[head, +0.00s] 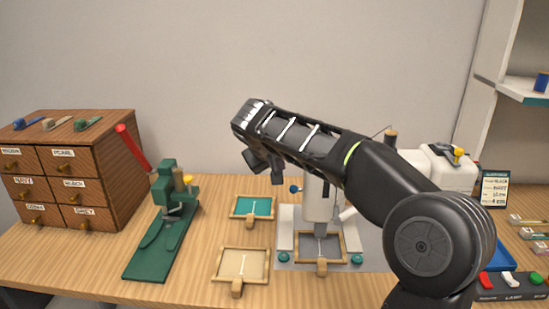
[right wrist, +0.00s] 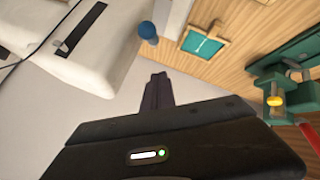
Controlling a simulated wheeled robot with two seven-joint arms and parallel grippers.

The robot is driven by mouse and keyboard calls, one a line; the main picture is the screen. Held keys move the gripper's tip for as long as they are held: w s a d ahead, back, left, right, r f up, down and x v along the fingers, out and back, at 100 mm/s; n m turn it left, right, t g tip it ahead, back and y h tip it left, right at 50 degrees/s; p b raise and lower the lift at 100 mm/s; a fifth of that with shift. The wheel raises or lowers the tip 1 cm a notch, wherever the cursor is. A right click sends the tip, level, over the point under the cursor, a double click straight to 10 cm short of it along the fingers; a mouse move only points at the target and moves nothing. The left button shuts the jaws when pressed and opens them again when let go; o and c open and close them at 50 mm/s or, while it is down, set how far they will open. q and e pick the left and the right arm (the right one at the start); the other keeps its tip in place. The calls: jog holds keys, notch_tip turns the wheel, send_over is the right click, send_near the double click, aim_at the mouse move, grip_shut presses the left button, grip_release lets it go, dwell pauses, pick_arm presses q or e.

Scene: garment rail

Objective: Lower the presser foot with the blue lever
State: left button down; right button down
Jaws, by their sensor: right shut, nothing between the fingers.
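The white sewing machine (head: 318,205) stands on the table, its upper part largely hidden behind my right arm. The blue lever's round tip (head: 294,189) sticks out on the machine's left side; it also shows in the right wrist view (right wrist: 148,31). A wooden frame with grey cloth (head: 327,246) lies under the machine's head; the presser foot is too small to make out clearly. My right gripper (head: 263,163) is shut and empty, above and left of the lever tip, seemingly apart from it. Its closed fingers (right wrist: 157,92) show in the right wrist view. My left gripper is out of view.
A green press with a red handle (head: 168,215) stands left. Framed teal (head: 252,206) and cream (head: 242,264) cloths lie between it and the machine. A drawer cabinet (head: 110,165) is far left. A switch strip (head: 510,286) lies right.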

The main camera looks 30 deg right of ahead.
aim_at(296, 190)
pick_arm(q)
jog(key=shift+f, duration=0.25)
pick_arm(e)
jog(key=s+f, duration=0.2)
jog(key=f, duration=0.1)
jog(key=shift+s+d, duration=0.4)
pick_arm(q)
jog(key=shift+b, duration=0.3)
